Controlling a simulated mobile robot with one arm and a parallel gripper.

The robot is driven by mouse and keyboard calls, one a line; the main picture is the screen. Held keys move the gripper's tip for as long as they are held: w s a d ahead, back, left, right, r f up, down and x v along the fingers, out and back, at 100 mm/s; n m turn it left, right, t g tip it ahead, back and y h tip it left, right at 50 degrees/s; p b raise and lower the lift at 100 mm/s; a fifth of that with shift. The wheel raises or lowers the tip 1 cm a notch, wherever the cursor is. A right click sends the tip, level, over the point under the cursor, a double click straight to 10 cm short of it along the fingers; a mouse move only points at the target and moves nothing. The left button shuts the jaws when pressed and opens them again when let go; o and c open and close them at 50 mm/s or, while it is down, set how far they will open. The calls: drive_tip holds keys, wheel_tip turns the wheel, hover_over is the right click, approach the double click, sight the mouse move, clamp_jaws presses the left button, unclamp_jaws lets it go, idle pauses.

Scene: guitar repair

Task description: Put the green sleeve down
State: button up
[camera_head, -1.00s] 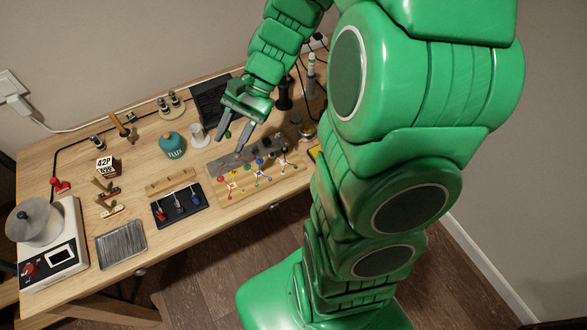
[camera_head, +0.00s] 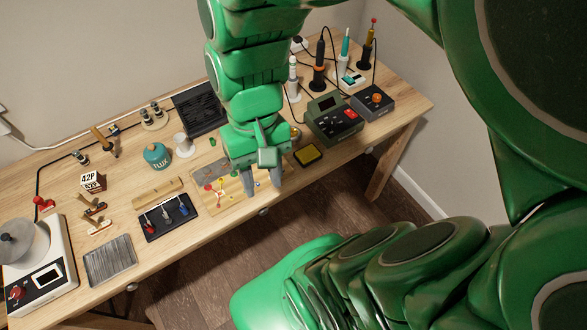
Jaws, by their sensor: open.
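My gripper (camera_head: 263,187) is open and points down over the right part of the wooden board (camera_head: 206,206), near the front edge of the bench. Its two fingers are apart, and I see no green sleeve between them. A small green piece (camera_head: 212,141) shows on the bench behind and to the left of my gripper, next to the white cup. It is too small to tell whether it is the green sleeve. The board carries a wire piece with coloured ends (camera_head: 220,191). My gripper and arm hide the board's right part and the bench behind it.
A black tray with screwdriver-like tools (camera_head: 165,218) lies left of the board. The bench's front edge is close.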

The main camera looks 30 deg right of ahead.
drive_tip(key=shift+s+d+r+n+t+h, duration=0.25)
drive_tip(key=shift+s+d+r+h, duration=0.1)
drive_tip(key=shift+s+d, duration=0.2)
drive_tip(key=shift+s+d+r+n+t+h, duration=0.15)
drive_tip(key=shift+s+d+r+n+h, duration=0.15)
drive_tip(key=shift+s+d, duration=0.15)
drive_tip(key=shift+o, duration=0.5)
drive_tip(key=shift+s+d+r, duration=0.1)
drive_tip(key=shift+s, duration=0.15)
drive_tip(key=n+t+y, duration=0.2)
drive_tip(key=n+t, duration=0.3)
drive_tip(key=t, duration=0.1)
approach(212, 140)
drive_tip(key=shift+x, duration=4)
drive_tip(key=shift+s, duration=0.15)
clamp_jaws()
